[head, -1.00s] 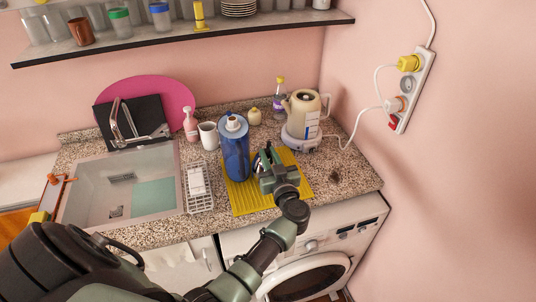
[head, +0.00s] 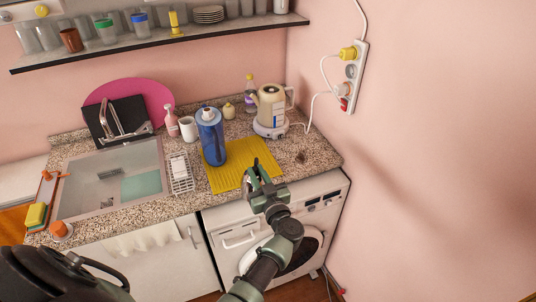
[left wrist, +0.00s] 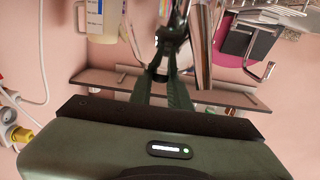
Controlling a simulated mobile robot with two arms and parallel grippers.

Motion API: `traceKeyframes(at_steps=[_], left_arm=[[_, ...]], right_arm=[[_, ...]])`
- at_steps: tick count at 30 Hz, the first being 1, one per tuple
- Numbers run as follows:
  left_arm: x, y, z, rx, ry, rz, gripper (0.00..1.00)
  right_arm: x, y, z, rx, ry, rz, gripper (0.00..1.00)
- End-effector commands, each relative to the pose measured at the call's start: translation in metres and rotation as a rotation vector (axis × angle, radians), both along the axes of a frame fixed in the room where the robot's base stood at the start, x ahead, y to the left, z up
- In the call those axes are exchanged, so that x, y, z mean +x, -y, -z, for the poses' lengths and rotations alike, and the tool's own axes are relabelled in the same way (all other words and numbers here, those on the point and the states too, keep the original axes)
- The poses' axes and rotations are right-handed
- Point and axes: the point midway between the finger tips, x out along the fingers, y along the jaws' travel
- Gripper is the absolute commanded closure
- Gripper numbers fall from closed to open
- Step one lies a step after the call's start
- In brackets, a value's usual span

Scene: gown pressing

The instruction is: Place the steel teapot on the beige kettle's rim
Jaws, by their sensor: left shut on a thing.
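The steel teapot (left wrist: 204,48) shows as a shiny metal strip beside my left fingers in the left wrist view. In the head view, my gripper and arm hide most of it. My left gripper (head: 257,172) is shut on the teapot, over the counter's front edge by the yellow mat. Its dark fingers (left wrist: 165,70) show in the left wrist view. The beige kettle (head: 271,103) stands upright on its base at the back right of the counter, apart from my gripper. Part of it shows in the left wrist view (left wrist: 102,20). My right gripper is not in view.
A tall blue bottle (head: 212,138) stands on the left of the yellow mat (head: 240,158). A clear bottle (head: 250,95) and small yellowish pot (head: 228,110) are near the kettle. The sink (head: 110,180) is left. A power strip (head: 354,76) is on the right wall.

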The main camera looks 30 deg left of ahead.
Motion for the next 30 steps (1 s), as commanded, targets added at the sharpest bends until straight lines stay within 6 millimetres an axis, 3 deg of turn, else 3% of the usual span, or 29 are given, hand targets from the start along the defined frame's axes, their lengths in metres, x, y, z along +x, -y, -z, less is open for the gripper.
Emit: traceKeyframes(at_steps=[8, 12, 17, 23, 30], left_arm=[[-0.003, -0.002, 0.002, 0.003, 0.003, 0.007, 1.0], [-0.02, -0.011, 0.014, 0.005, 0.002, 0.042, 1.0], [-0.052, -0.015, 0.028, 0.008, 0.0, 0.142, 1.0], [-0.1, 0.011, 0.038, 0.006, -0.004, 0.342, 1.0], [-0.167, 0.075, 0.035, 0.006, -0.006, 0.637, 1.0]], right_arm=[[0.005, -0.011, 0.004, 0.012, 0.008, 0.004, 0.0], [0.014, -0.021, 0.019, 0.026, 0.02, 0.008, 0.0], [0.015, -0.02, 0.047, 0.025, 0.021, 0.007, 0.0], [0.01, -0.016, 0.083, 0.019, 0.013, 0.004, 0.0], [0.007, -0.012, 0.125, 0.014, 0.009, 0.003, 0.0]])
